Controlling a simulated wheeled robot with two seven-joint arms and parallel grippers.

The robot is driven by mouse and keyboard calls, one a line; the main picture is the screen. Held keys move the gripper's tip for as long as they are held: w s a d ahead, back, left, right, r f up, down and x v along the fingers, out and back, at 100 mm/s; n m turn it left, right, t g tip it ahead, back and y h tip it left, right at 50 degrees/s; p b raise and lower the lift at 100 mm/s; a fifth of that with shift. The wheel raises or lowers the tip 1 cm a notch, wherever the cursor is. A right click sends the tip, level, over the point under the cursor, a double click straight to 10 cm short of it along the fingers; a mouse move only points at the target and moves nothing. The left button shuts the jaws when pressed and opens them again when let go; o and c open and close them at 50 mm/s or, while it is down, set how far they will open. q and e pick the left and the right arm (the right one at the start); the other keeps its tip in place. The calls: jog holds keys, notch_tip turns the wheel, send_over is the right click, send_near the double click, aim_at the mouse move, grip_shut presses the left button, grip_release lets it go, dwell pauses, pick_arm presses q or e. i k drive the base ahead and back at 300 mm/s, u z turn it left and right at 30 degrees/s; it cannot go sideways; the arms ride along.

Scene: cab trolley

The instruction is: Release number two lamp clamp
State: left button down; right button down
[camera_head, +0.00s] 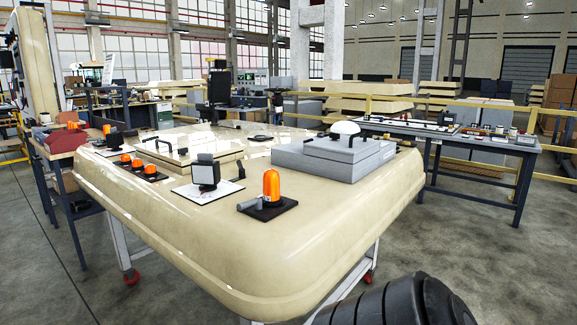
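A cream cab roof panel (240,255) rests on a trolley. Near its front edge an orange beacon lamp (271,187) stands upright on a black square base, with a small grey cylindrical part (249,203) at its left side. Left of it a black square-headed lamp (206,173) stands on a white plate (190,194). Several smaller orange lamps (137,163) sit in a row farther left. I cannot tell from markings which lamp is number two, and no clamp is clearly identifiable. Neither gripper's fingers are in view.
A grey box (333,160) with a white dome (345,128) sits at the panel's right. A raised cream hatch (188,150) lies behind the lamps. The trolley has red casters (131,277). A workbench (470,140) stands right, another table left. The front floor is clear.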

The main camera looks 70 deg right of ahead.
aim_at(242, 171)
jog(key=k, duration=0.3)
jog(key=z, duration=1.1)
